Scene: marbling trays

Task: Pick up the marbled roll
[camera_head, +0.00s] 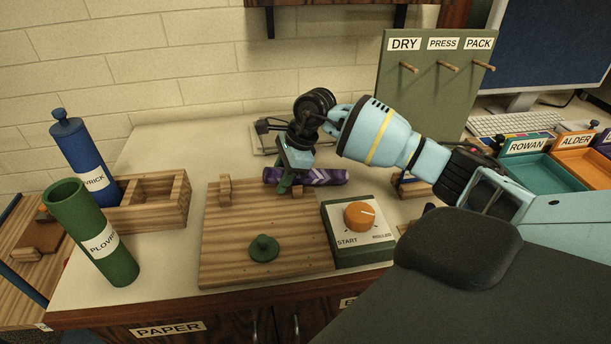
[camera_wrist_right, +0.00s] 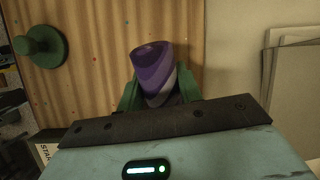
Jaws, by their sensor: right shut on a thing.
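The marbled roll (camera_head: 322,177) is purple with pale chevron bands and lies level at the back right of the wooden board in the head view. My right gripper (camera_head: 286,184) reaches down on the roll near its left end and is shut on it. In the right wrist view, the roll (camera_wrist_right: 153,72) stands out between the green fingers of my right gripper (camera_wrist_right: 158,95). I cannot tell whether the roll touches the board. My left gripper is not in view.
A wooden board (camera_head: 225,250) holds a green knob (camera_head: 263,248). A control box (camera_head: 340,225) with an orange dial stands right of it. A green PLOVER tube (camera_head: 95,235), a blue tube (camera_head: 80,160) and a wooden rack (camera_head: 155,215) stand left. A pegboard (camera_head: 440,90) rises behind.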

